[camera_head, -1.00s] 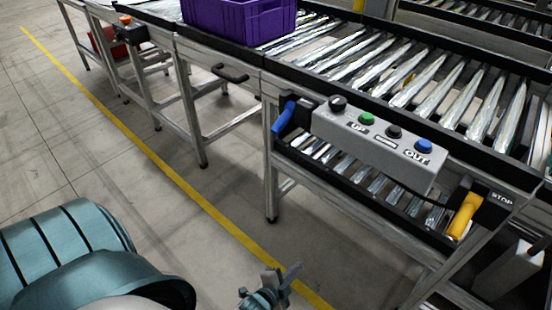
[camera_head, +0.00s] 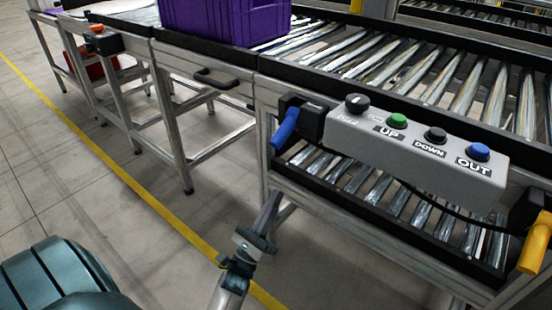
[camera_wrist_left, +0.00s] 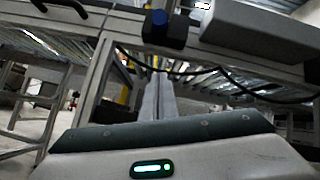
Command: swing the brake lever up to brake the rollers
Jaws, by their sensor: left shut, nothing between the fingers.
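A blue lever (camera_head: 285,130) hangs slanting down from a black housing (camera_head: 306,117) on the conveyor's front rail, left of the grey control box. The lever's blue tip (camera_wrist_left: 159,17) shows in the left wrist view, high and ahead of the fingers. A yellow lever (camera_head: 537,245) hangs down from a black block at the right edge. I cannot tell from any label which is the brake lever. My left gripper (camera_head: 273,198) is shut and empty, its fingers pointing up below the blue lever, apart from it. The fingers (camera_wrist_left: 160,90) look closed together in the wrist view. My right gripper is not in view.
The grey control box (camera_head: 410,158) with several knobs and labels UP, DOWN, OUT juts from the rail. Metal rollers (camera_head: 370,75) run behind it, with lower rollers (camera_head: 400,205) beneath. A purple crate (camera_head: 225,20) stands at the back. A frame leg stands close behind my gripper.

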